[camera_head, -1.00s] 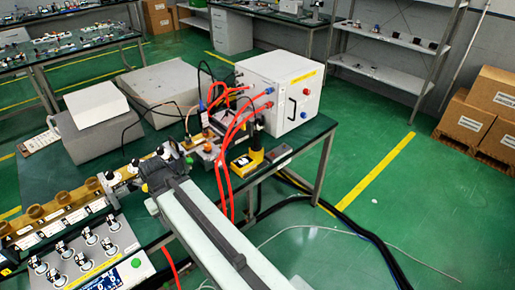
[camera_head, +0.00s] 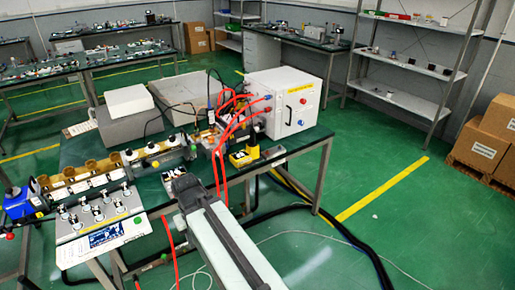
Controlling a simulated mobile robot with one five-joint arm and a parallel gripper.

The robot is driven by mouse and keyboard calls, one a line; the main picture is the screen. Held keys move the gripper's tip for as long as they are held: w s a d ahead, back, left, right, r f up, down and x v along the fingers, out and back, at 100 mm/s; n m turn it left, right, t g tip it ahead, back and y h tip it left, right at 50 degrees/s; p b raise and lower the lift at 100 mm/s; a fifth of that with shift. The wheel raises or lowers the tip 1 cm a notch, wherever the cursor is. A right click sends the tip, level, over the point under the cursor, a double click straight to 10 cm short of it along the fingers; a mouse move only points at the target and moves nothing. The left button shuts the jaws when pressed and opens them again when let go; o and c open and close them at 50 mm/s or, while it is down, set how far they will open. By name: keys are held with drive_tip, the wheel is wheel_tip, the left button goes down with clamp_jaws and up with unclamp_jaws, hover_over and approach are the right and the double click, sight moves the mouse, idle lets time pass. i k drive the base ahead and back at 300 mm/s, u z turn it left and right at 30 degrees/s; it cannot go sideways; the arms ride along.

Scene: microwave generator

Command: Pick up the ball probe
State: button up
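My arm reaches in from the bottom of the head view, and its dark end with my gripper (camera_head: 183,182) is over the front edge of the green bench (camera_head: 75,152). The fingers are too small and hidden to tell open from shut. I cannot single out the ball probe for certain. A row of white-topped pieces (camera_head: 151,148) stands on a rack just behind and left of my gripper. Brown round pieces (camera_head: 112,157) sit in the rack farther left. A yellow-based holder with a black upright part (camera_head: 252,144) stands to the right of my gripper.
A white box (camera_head: 285,102) with red cables stands at the bench's back right. Grey boxes (camera_head: 135,121) stand at its back left. A control panel (camera_head: 100,232) is at the front left. Red cables (camera_head: 217,180) hang close to my arm.

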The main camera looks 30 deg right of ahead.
sight(252, 143)
drive_tip(key=u, duration=1.15)
drive_tip(key=i, duration=1.2)
drive_tip(key=z, duration=0.95)
